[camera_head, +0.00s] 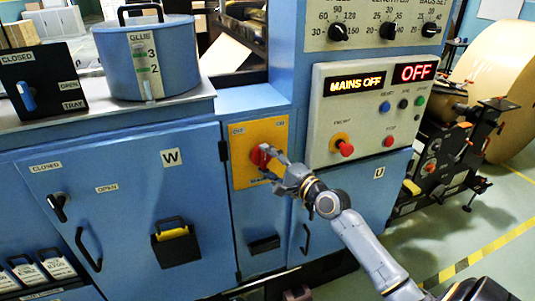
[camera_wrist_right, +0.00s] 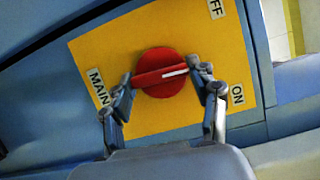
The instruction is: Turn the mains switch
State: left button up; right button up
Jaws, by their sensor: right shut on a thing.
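The mains switch (camera_head: 258,155) is a red rotary knob on a yellow plate (camera_head: 243,176) on the blue cabinet front. In the right wrist view the round red knob (camera_wrist_right: 161,86) has a raised handle bar with a white mark pointing right, between the OFF label (camera_wrist_right: 215,8) and the ON label (camera_wrist_right: 238,95). My right gripper (camera_head: 273,162) is at the knob, its fingers (camera_wrist_right: 167,84) closed on the two ends of the bar. In the head view it hides part of the knob. The displays read MAINS OFF (camera_head: 358,84) and OFF (camera_head: 415,72). My left gripper is not in view.
A control panel with a red emergency button (camera_head: 343,147) and small buttons stands above and right of the switch. A cabinet door marked W (camera_head: 120,190) is at left, a glue pot (camera_head: 148,60) above it. A big kraft roll (camera_head: 502,85) is at right.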

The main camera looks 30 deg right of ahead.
jog(key=n+g+p, duration=0.1)
jog(key=n+p, duration=0.2)
jog(key=p, duration=0.2)
jog(key=r+n+g+h+p, duration=0.1)
jog(key=n+p, duration=0.2)
jog(key=p, duration=0.3)
jog(key=shift+a+g, duration=0.1)
jog(key=shift+g, duration=0.2)
jog(key=shift+f+n+h+p, duration=0.1)
jog(key=shift+n+h+p, duration=0.3)
jog(key=shift+n+p, duration=0.55)
jog(key=shift+f+g+p, duration=0.15)
jog(key=shift+g+p, duration=0.15)
jog(key=shift+p, duration=0.15)
jog(key=o, duration=1.1)
jog(key=shift+w, duration=0.1)
jog(key=shift+o, duration=0.2)
jog(key=v, duration=1.2)
